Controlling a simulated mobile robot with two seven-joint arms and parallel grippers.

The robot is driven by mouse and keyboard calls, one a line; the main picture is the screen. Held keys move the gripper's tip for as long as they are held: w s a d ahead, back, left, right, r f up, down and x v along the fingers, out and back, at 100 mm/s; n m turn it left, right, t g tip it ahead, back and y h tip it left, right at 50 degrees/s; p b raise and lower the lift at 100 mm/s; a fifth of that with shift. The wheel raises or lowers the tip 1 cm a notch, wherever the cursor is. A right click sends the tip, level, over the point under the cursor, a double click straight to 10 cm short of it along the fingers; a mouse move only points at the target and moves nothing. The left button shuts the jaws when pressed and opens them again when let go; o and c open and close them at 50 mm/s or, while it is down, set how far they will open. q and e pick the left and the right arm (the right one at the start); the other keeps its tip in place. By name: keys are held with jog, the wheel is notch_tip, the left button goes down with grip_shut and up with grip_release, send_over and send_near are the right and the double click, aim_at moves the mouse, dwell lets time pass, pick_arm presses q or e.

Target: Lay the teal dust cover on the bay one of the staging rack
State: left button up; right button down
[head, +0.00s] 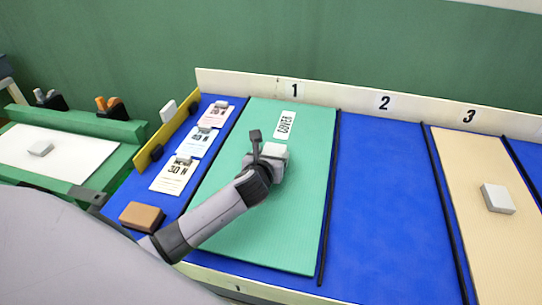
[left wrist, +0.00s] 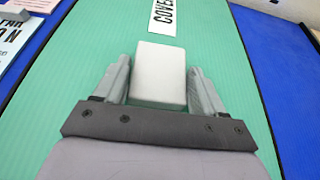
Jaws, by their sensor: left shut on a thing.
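The teal dust cover (head: 300,215) lies flat in bay one of the blue staging rack (head: 385,200), under the number 1. It has a white "COVER" label (head: 285,125) and a pale block-shaped grip (head: 275,151) on top. My left gripper (head: 266,160) is over the cover's middle. In the left wrist view its two fingers stand on either side of the white block (left wrist: 160,75) and are shut on it. The teal sheet (left wrist: 100,45) fills most of that view. My right gripper is not in view.
Bay two is bare blue. A beige panel (head: 480,240) with a white block (head: 497,198) lies in bay three. Left of the cover are several tags (head: 175,174) and a brown block (head: 142,215). A green bench with a white panel (head: 60,155) stands at far left.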

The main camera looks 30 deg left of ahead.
pick_arm(q)
jog(key=shift+f+b, duration=0.3)
jog(key=shift+f, duration=0.2)
jog(key=o, duration=1.3)
jog(key=shift+o, duration=0.5)
jog(key=shift+p+v, duration=0.6)
jog(key=shift+v, duration=2.95)
jog(key=shift+s, duration=0.1)
